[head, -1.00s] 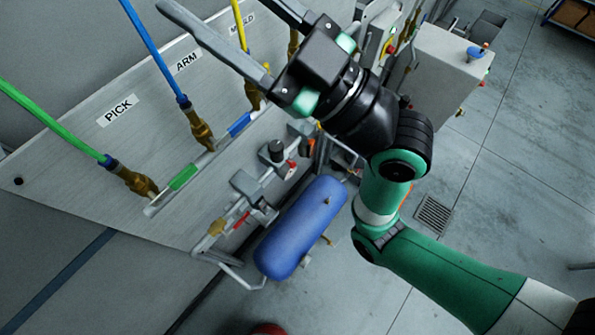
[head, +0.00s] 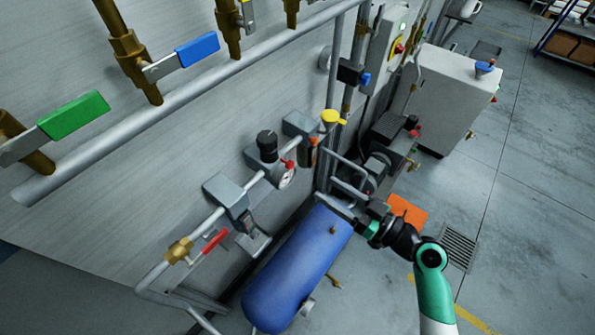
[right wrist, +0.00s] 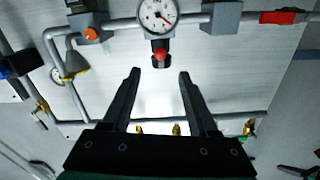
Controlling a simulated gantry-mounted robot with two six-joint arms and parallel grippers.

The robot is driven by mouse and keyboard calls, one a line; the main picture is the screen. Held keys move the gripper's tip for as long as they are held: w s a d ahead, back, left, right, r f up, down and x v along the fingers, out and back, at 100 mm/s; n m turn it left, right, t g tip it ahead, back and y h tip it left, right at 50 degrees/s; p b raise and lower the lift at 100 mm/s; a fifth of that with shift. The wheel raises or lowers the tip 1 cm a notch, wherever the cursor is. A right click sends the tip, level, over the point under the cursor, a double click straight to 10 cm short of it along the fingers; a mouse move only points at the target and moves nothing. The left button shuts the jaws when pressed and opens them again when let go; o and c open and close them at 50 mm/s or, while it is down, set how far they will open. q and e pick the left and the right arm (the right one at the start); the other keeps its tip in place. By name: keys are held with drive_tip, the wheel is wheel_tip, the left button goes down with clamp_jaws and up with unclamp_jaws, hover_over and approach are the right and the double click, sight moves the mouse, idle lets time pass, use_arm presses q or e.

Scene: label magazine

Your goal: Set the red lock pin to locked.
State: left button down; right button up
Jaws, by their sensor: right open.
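A small red pin (head: 289,163), which I take for the lock pin, sits by the round gauge (head: 285,177) and the black regulator knob (head: 267,146). In the right wrist view the red pin (right wrist: 160,55) shows as a rounded red end just below the gauge (right wrist: 157,13). Whether it is locked I cannot tell. My right gripper (head: 338,200) is right of and below the gauge, near the blue tank. In the right wrist view my right gripper (right wrist: 160,73) is open and empty, its fingers apart from the pin. My left gripper is not in view.
A red-handled valve (head: 215,241) and a grey block (head: 228,193) are on the same pipe. A blue tank (head: 300,265) lies below. A yellow knob (head: 332,117) is right of the regulator. Blue and green lever valves (head: 75,115) are at upper left.

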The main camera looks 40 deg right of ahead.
sight(292, 166)
drive_tip(key=w, duration=0.3)
drive_tip(key=w+a, duration=0.1)
drive_tip(key=w, duration=0.2)
drive_tip(key=w+a, duration=0.1)
drive_tip(key=w, duration=0.3)
drive_tip(key=shift+c, duration=0.3)
clamp_jaws()
idle(0.7)
